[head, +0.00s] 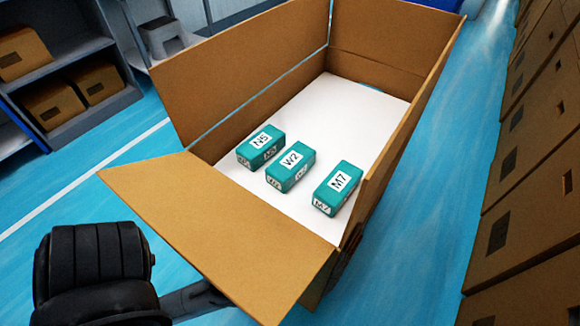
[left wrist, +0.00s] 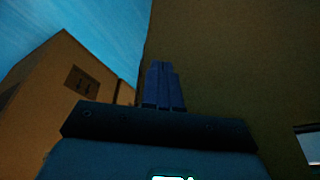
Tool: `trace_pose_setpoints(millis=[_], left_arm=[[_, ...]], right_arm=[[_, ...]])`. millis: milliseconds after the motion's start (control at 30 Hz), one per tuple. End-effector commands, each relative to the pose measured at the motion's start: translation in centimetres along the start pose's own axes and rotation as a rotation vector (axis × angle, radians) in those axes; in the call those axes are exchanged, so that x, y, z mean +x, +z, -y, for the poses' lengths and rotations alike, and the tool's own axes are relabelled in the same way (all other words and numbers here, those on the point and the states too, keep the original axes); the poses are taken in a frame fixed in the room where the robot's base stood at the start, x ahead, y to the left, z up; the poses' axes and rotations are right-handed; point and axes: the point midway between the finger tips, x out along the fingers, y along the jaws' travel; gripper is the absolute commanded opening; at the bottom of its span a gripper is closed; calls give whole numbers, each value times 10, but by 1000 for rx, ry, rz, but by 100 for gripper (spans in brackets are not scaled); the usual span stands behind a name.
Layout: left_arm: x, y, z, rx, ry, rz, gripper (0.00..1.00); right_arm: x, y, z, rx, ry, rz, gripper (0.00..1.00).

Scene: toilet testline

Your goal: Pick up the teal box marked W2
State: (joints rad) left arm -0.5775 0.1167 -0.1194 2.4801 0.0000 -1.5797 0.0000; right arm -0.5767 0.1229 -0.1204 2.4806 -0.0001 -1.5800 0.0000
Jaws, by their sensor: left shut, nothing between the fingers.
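The teal box marked W2 (head: 291,170) lies in the head view on the white floor of a large open cardboard carton (head: 225,75). It sits between two similar teal boxes, N5 (head: 261,146) on its left and M7 (head: 338,188) on its right, with small gaps. My left arm enters at the lower left of the head view, outside the carton, and its gripper end is hidden behind the front flap. In the left wrist view my left gripper (left wrist: 163,84) is shut and empty, close to a dark brown surface. My right gripper is not in view.
The carton's front flap (head: 220,225) slants outward between my left arm and the teal boxes. The carton's white floor (head: 345,105) is bare behind them. Shelves with brown boxes (head: 56,102) stand at the left, and stacked brown boxes (head: 520,190) line the right.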

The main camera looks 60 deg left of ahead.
Motion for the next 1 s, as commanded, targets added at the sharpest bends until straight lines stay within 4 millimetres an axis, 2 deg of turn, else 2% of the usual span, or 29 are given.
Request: trace_pose_setpoints(millis=[33, 67, 600, 700, 1000], left_arm=[[0, 1, 0, 0, 1, 2, 0], [0, 1, 0, 0, 1, 3, 5], [0, 1, 0, 2, 0, 4, 87], [0, 2, 0, 3, -1, 4, 100], [1, 2, 1, 5, -3, 4, 100]], right_arm=[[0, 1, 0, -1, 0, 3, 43], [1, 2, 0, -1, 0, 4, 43], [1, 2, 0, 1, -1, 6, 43], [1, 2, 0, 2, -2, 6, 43], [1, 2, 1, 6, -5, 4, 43]])
